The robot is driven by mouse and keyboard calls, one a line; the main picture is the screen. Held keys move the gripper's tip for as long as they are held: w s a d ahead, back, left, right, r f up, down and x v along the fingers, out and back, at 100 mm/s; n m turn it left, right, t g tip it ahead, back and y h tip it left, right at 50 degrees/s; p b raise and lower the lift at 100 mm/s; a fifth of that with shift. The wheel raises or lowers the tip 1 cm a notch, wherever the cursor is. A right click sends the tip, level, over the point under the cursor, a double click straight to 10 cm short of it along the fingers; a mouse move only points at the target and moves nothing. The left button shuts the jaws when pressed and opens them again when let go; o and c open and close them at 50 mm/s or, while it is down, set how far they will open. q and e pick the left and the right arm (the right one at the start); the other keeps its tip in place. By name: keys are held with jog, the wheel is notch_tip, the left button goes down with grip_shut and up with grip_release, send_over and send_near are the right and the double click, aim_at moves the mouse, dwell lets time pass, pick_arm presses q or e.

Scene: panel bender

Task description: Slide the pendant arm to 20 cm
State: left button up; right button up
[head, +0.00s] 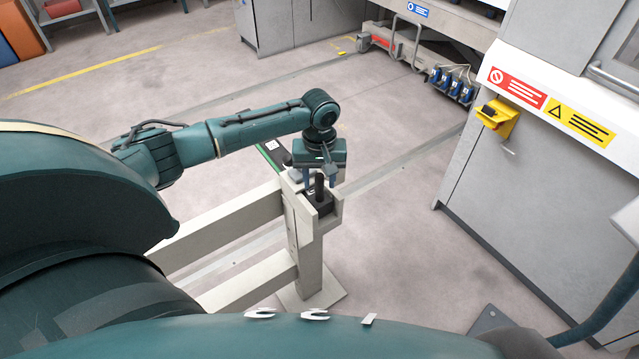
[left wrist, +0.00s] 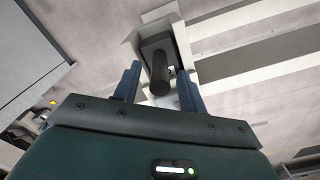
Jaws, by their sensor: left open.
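A black upright handle (head: 319,188) stands on a dark block (head: 320,204) in the bracket at the end of a pale beam, on top of a post. I take this to be the grip of the pendant arm, but no scale can be read. My left gripper (head: 320,180) points down over it, with its blue fingers on either side. In the left wrist view the handle (left wrist: 160,80) stands between the two open fingers (left wrist: 160,72), with gaps beside it. My right gripper is not in view.
The pale beams (head: 228,220) run left from the post (head: 308,260). A dark panel with a green edge (head: 270,153) lies behind the bracket. A machine cabinet with warning labels and a yellow switch (head: 496,118) stands at right. Open floor (head: 400,240) lies between.

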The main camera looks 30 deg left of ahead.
pick_arm(q)
jog(key=shift+f, duration=1)
grip_shut()
